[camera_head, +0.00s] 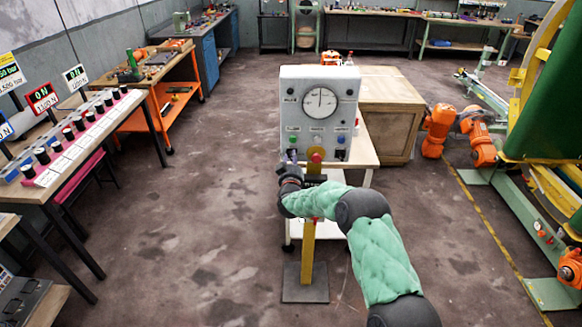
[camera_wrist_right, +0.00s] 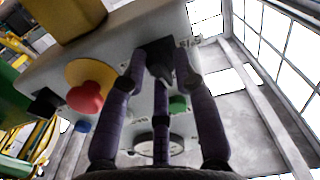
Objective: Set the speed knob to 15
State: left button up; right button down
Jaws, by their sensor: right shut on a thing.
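A pale grey control box (camera_head: 321,122) stands in the middle of the head view, with a round white dial (camera_head: 320,102) near its top. In the right wrist view, my right gripper (camera_wrist_right: 160,62) has its dark purple fingers closed around a black knob (camera_wrist_right: 157,48) on the panel, beside a green button (camera_wrist_right: 178,103). In the head view, my right gripper (camera_head: 291,163) is at the lower left of the box and largely covers this knob. I cannot read the knob's marking or setting. A second dark knob (camera_head: 340,154) is at the lower right. My left gripper is out of view.
A red mushroom button on a yellow plate (camera_wrist_right: 86,95) is close beside the fingers. Open floor (camera_head: 215,180) lies to the left.

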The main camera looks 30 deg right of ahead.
jog(key=shift+f+m+b, duration=0.2)
jog(key=shift+m+b, duration=3.6)
jog(key=shift+m, duration=1.7)
jog(key=shift+f+m+b, duration=0.2)
jog(key=shift+m+b, duration=3.55)
jog(key=shift+m, duration=1.75)
jog(key=shift+a+f, duration=0.1)
jog(key=shift+f, duration=0.05)
jog(key=c, duration=1.2)
grip_release()
jog(key=shift+r, duration=0.2)
